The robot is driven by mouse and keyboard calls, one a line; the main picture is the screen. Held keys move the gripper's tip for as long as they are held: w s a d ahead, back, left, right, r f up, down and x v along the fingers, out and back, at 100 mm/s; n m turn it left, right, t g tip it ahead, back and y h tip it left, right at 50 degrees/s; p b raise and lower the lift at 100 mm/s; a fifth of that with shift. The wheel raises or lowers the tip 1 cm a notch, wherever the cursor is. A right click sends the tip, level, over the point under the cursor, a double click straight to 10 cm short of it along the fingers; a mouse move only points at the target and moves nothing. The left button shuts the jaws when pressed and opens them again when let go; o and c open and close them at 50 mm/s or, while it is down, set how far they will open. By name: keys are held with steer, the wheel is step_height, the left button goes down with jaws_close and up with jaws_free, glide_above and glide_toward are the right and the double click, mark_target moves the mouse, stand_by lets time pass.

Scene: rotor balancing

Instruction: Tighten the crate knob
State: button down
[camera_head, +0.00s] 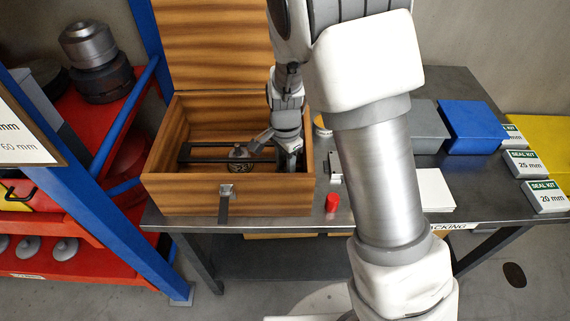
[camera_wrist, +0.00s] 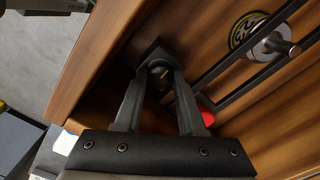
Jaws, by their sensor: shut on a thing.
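The open wooden crate (camera_head: 180,200) stands on the metal table with its lid up at the back. Two dark bars (camera_head: 215,153) run across inside it, over a round metal part with a black and yellow label (camera_head: 239,153). The labelled part also shows in the wrist view (camera_wrist: 247,30). My gripper (camera_head: 291,152) reaches down inside the crate's right end, by the bars' ends. In the wrist view my gripper (camera_wrist: 164,80) has its fingers closed in on the small dark crate knob (camera_wrist: 160,71), which they mostly hide. A red piece (camera_wrist: 207,117) shows beside the right finger.
A small red object (camera_head: 332,202) stands on the table right of the crate. Blue (camera_head: 472,127) and grey boxes and white seal kit boxes (camera_head: 524,164) lie further right. A red and blue rack (camera_head: 110,150) stands close on the left.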

mark_target(285, 171)
steer(key=shift+m, duration=0.3)
stand_by(0.4)
steer(key=c, duration=0.5)
jaws_free()
step_height(285, 171, up, 18)
steer(key=p, duration=0.1)
steer(key=shift+f, duration=0.25)
